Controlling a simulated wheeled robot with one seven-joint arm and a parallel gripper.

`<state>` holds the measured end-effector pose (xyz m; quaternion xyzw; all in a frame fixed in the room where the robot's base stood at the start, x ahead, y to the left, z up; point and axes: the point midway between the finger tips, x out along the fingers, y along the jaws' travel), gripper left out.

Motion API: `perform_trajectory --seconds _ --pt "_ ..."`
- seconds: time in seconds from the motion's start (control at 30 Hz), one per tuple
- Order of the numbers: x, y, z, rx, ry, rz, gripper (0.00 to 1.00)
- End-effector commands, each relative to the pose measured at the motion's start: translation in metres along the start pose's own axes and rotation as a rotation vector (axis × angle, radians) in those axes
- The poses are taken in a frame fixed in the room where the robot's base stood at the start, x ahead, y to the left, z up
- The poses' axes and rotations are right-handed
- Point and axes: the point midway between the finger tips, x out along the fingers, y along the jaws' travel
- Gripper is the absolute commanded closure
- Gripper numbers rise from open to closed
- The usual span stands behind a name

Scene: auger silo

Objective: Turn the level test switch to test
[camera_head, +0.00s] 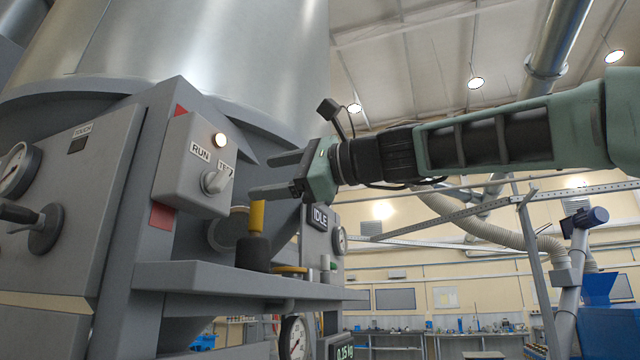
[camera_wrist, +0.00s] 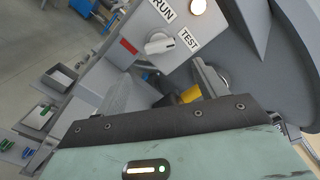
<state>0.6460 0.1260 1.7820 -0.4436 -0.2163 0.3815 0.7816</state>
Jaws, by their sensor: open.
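The level test switch is a light grey knob (camera_head: 214,181) on a grey box (camera_head: 192,172), with a RUN label on its left and a TEST label on its right. A lit lamp (camera_head: 220,140) sits above the labels. In the wrist view the knob (camera_wrist: 158,45) shows beside the TEST label (camera_wrist: 189,38); which label its pointer marks is unclear. My gripper (camera_head: 260,176) is open and empty, to the right of the box, with its fingers pointing towards it. The fingers (camera_wrist: 168,86) look apart from the knob.
A dark bottle with a yellow top (camera_head: 257,216) stands on the grey shelf (camera_head: 235,279) just below my lower finger. A silo (camera_head: 200,50) rises behind. There is free room at the right.

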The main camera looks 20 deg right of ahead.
Motion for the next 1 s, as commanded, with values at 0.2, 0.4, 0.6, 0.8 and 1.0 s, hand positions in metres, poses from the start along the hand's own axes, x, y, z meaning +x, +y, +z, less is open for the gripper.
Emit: perform_trajectory --seconds 0.2,0.4,0.6,0.8,1.0 --pt "-0.05 0.003 -0.003 0.0 0.002 -0.003 0.29" --pt "-0.077 0.001 -0.001 0.0 0.001 -0.001 0.29" --pt "-0.086 0.0 -0.001 0.002 0.001 0.001 0.29" --pt "-0.086 0.0 -0.001 0.002 0.0 0.001 0.29" --pt "-0.085 0.0 -0.001 0.002 0.001 0.001 0.29"
